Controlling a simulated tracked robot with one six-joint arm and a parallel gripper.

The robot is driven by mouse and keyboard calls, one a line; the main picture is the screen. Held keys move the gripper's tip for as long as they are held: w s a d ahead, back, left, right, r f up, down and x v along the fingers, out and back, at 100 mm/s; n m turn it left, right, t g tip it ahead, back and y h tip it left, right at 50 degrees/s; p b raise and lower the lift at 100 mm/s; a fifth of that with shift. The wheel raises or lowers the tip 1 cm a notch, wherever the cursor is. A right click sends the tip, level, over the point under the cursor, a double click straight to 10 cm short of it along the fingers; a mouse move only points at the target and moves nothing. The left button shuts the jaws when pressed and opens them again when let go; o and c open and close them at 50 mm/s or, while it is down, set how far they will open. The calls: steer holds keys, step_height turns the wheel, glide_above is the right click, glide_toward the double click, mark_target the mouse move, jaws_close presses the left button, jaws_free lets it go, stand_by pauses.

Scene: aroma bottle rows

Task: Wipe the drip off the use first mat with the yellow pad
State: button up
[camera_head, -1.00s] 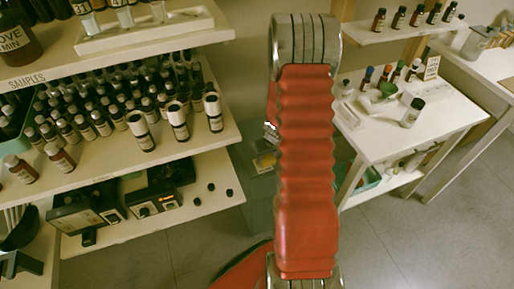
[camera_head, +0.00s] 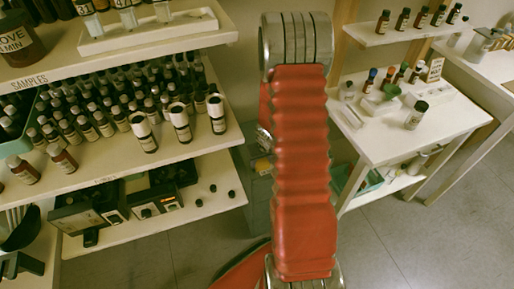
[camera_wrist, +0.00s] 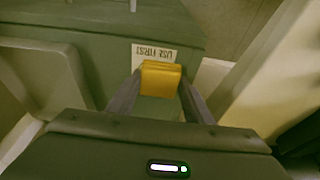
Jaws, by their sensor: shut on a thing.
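The yellow pad (camera_wrist: 161,79) is between the two fingers of my gripper (camera_wrist: 158,90), which is shut on it. A pale patch lettered USE FIRST (camera_wrist: 153,52) lies on a dark green surface just beyond the pad, its letters upside down in the wrist view. The pad covers the near part of this patch; I cannot tell whether they touch. No drip can be made out, and the pad may hide it. In the head view my arm hides most of this place; a small yellow bit (camera_head: 263,167) shows beside it, probably the pad.
The green surface (camera_wrist: 85,42) has a pale raised panel (camera_wrist: 40,75) at its left and a pale wall or board (camera_wrist: 265,65) at its right. In the head view, shelves of bottles (camera_head: 110,110) stand left and a white table with bottles (camera_head: 440,110) stands right.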

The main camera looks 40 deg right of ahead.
steer(key=shift+w+a, duration=0.25)
steer(key=shift+a, duration=0.6)
steer(key=shift+w+a+r, duration=0.1)
steer(key=shift+a+r, duration=0.05)
steer(key=shift+a, duration=0.1)
steer(key=shift+d+r, duration=0.15)
steer(key=shift+r, duration=3.8)
